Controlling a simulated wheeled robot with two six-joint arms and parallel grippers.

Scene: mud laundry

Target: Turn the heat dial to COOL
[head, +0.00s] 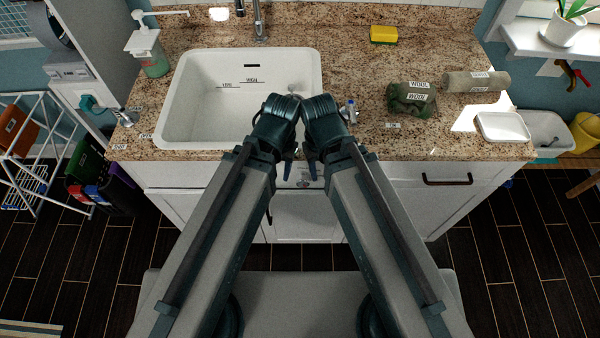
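I cannot make out a heat dial or the word COOL for certain. A small pale fitting (303,173) with dark marks shows between my arms on the white cabinet front below the counter edge; it is too small and too covered to identify. A grey appliance (72,74) with a dark panel stands at the far left, its markings too small to read. My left gripper (287,168) and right gripper (311,163) hang close together in front of the counter edge, mostly hidden by my wrists. Their fingers are too dark and small to tell open from shut.
The white sink (170,115) is set in the granite counter (350,55). A soap bottle (150,55), a yellow sponge (384,34), a green bundle (410,99), a rolled towel (476,81) and a white tray (503,127) stand around.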

